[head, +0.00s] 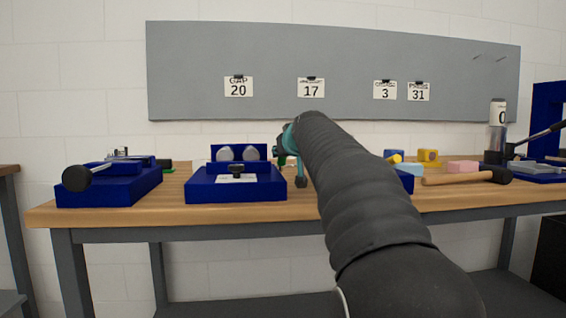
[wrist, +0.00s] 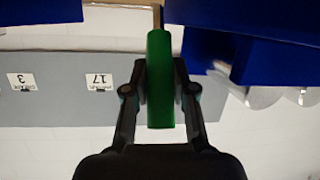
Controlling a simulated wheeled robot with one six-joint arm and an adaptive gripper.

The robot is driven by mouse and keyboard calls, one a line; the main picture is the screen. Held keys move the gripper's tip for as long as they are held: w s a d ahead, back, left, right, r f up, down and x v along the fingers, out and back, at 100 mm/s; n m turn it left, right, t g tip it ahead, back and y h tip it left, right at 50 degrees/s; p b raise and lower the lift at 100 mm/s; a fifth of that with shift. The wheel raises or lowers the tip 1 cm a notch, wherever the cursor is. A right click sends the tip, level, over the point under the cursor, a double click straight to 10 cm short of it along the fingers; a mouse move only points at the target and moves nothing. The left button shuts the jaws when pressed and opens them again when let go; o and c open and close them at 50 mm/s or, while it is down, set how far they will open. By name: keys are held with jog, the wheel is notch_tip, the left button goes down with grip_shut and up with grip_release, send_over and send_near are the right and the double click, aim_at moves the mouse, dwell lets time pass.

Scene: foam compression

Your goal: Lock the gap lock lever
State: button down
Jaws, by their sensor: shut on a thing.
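My gripper (wrist: 160,88) is shut on a green handle (wrist: 160,60) in the wrist view, with one finger on each side of it. A thin brownish rod (wrist: 157,16) runs from the handle's end towards the bench. I cannot tell whether this handle is the gap lock lever. In the head view my gripper (head: 290,150) is just right of the middle blue fixture (head: 210,188), which has two grey round parts and a black knob. My arm covers much of the gripper. A "GAP 20" card (head: 238,87) hangs above this fixture.
Another blue fixture (head: 125,185) with a black-ended lever stands left on the wooden bench (head: 300,208). A mallet (head: 465,178) and small coloured blocks lie to the right. In the wrist view, blue bodies flank the handle, the right one (wrist: 275,65) close by.

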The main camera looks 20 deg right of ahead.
jog(key=shift+s, duration=0.1)
dwell(0.3)
jog(key=c, duration=0.9)
grip_release()
jog(key=v, duration=1.2)
jog(key=shift+f, duration=0.2)
